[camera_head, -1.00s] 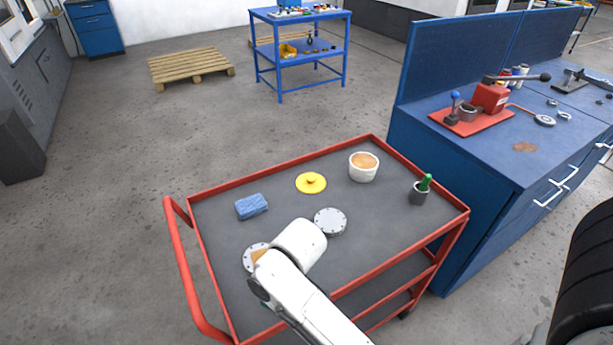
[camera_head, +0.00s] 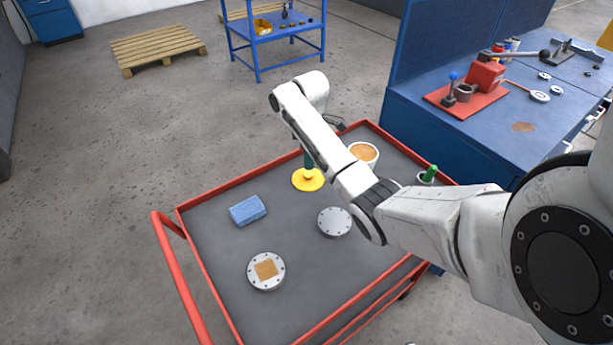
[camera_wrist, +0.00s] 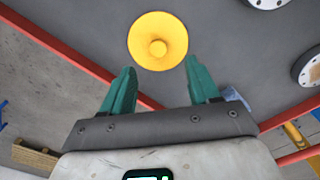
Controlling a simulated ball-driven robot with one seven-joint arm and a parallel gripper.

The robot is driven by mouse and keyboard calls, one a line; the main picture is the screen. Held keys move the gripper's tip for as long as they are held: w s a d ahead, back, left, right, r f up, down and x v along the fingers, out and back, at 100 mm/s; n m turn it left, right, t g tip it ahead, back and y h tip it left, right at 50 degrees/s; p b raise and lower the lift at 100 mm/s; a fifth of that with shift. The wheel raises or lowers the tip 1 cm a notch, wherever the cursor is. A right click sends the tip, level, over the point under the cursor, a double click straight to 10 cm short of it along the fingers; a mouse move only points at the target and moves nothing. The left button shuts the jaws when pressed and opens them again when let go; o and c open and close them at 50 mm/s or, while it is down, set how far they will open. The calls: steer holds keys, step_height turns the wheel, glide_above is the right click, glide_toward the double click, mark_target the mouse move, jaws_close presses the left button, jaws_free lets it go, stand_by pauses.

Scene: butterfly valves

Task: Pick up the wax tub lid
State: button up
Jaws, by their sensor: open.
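The wax tub lid is a yellow disc with a small knob (camera_head: 308,181). It lies flat on the grey top of the red cart, and in the wrist view the lid (camera_wrist: 143,33) shows whole at the top centre. My gripper (camera_wrist: 161,66) is open and empty, its green fingers apart, with the lid just beyond the fingertips in that view. In the head view a green finger of my gripper (camera_head: 308,160) shows just above the lid; the rest is hidden by my arm. The white tub with orange wax (camera_head: 364,154) stands right of the lid, partly hidden by my arm.

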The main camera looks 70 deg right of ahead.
mark_target(309, 174)
steer(key=f, duration=0.8)
steer(key=shift+w+d+p, duration=0.15)
steer(key=shift+d+p, duration=0.05)
steer(key=shift+p, duration=0.15)
steer(key=c, duration=1.1)
steer(key=shift+r, duration=0.1)
